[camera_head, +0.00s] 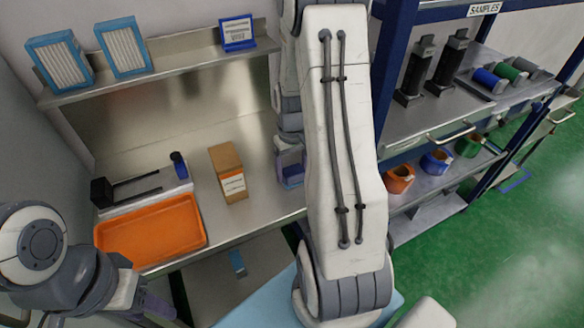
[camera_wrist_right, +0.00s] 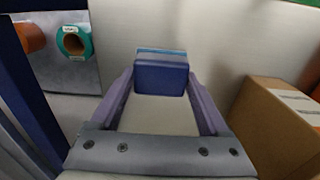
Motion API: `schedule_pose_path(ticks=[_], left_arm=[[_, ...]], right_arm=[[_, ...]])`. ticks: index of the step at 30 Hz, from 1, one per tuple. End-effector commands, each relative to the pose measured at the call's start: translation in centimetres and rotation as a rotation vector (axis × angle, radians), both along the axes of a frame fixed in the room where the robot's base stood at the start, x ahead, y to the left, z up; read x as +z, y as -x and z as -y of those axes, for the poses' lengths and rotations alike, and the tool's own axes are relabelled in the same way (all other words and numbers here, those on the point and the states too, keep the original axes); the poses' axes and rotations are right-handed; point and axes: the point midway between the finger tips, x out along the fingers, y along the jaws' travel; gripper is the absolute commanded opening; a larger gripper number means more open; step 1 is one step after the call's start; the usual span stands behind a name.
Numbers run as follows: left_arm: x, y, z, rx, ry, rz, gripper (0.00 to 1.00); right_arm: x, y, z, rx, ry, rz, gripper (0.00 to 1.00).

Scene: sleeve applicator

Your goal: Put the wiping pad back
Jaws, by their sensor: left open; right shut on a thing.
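The wiping pad, seemingly the blue block (camera_wrist_right: 160,78) with a lighter top edge, sits between the two purple fingers of my right gripper (camera_wrist_right: 160,90) in the right wrist view. In the head view my right gripper (camera_head: 291,165) hangs over the right part of the steel bench (camera_head: 206,205), to the right of the cardboard box, with blue showing between its fingers. The big white arm hides part of the area beside it. Whether the pad touches the bench is hard to tell. My left gripper (camera_head: 158,306) is low at the left, in front of the bench, empty and partly hidden.
The cardboard box (camera_head: 228,172) stands close to my right gripper; it also shows in the wrist view (camera_wrist_right: 275,130). An orange tray (camera_head: 150,232) lies at the bench's left. A shelf (camera_head: 165,65) holds filters and a blue sign.

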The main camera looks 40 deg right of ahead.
Motion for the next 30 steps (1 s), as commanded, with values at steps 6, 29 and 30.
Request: schedule_pose_path(ticks=[6, 29, 30], left_arm=[[-0.1, 0.0, 0.0, 0.000, 0.000, 0.000, 0.50], [-0.1, 0.0, 0.0, 0.000, 0.000, 0.000, 0.50], [-0.1, 0.0, 0.0, 0.000, 0.000, 0.000, 0.50]], right_arm=[[-0.1, 0.0, 0.0, 0.000, 0.000, 0.000, 0.35], [5.2, -0.2, 0.1, 0.001, 0.004, 0.006, 1.00], [6.1, -0.1, 0.1, 0.001, 0.004, 0.007, 1.00]])
